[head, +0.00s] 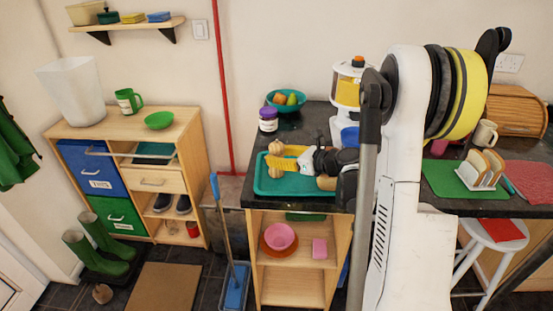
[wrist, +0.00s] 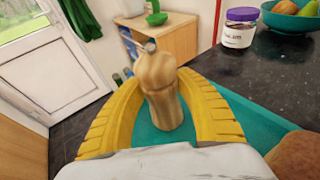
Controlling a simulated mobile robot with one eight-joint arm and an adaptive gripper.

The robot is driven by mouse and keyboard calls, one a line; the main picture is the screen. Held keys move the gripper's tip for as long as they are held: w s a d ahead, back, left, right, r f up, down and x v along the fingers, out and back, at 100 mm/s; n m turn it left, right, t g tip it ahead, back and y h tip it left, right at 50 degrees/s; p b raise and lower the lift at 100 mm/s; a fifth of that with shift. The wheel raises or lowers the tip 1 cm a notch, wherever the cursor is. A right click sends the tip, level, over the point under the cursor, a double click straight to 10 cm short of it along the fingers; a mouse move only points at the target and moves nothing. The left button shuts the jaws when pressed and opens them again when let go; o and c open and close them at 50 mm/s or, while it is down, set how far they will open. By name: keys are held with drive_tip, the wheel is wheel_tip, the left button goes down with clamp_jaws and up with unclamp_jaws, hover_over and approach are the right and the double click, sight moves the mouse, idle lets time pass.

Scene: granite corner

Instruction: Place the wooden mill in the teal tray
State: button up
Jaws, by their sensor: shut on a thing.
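The wooden mill (wrist: 165,98) is pale, turned wood with a small metal knob on top. In the wrist view it stands between the yellow fingers of my gripper (wrist: 160,84), which are shut on it. In the head view my gripper (head: 284,163) is above the teal tray (head: 290,189), and one finger hides the mill's middle. The mill (head: 276,147) is roughly upright over the tray's left part. The tray also shows below the mill in the wrist view (wrist: 150,136). I cannot tell whether the mill's base touches the tray.
A brown, rounded item (head: 326,183) lies at the tray's right side, near my gripper. A purple-lidded jar (head: 268,122) and a teal fruit bowl (head: 287,106) stand behind the tray. A white-and-yellow appliance (head: 347,90) stands behind right. Dark counter is bare between jar and tray.

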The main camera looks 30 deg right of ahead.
drive_tip(key=shift+r, duration=0.1)
drive_tip(key=shift+f, duration=0.2)
drive_tip(key=o, duration=1.3)
drive_tip(key=shift+r, duration=0.1)
